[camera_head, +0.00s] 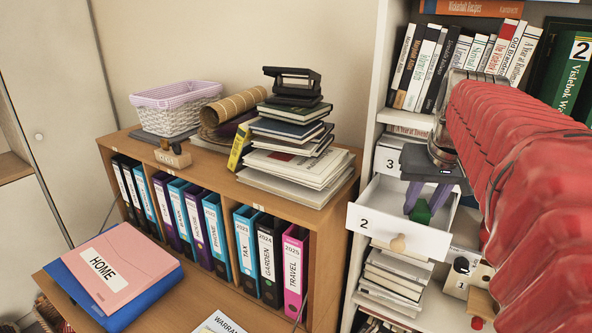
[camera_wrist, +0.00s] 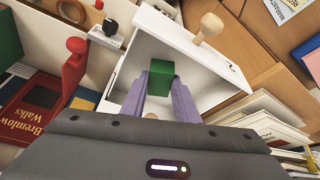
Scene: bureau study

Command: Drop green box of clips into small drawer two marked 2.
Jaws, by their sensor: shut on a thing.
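The small drawer marked 2 (camera_head: 398,231) is white with a wooden knob and is pulled open from the shelf unit. It also shows in the wrist view (camera_wrist: 190,37), with its open inside facing my camera. My gripper (camera_head: 420,205) has purple fingers and points down into the drawer opening. It is shut on the green box of clips (camera_wrist: 161,76), held at the fingertips. The green box (camera_head: 420,212) is over or inside the open drawer; its exact height above the drawer floor cannot be told.
A closed drawer marked 3 (camera_head: 389,163) sits just above the open one. Stacked books (camera_head: 392,280) lie below it. My red arm crosses the right side. A bookcase row (camera_head: 440,65) stands behind, and a binder cabinet (camera_head: 325,225) stands to the left.

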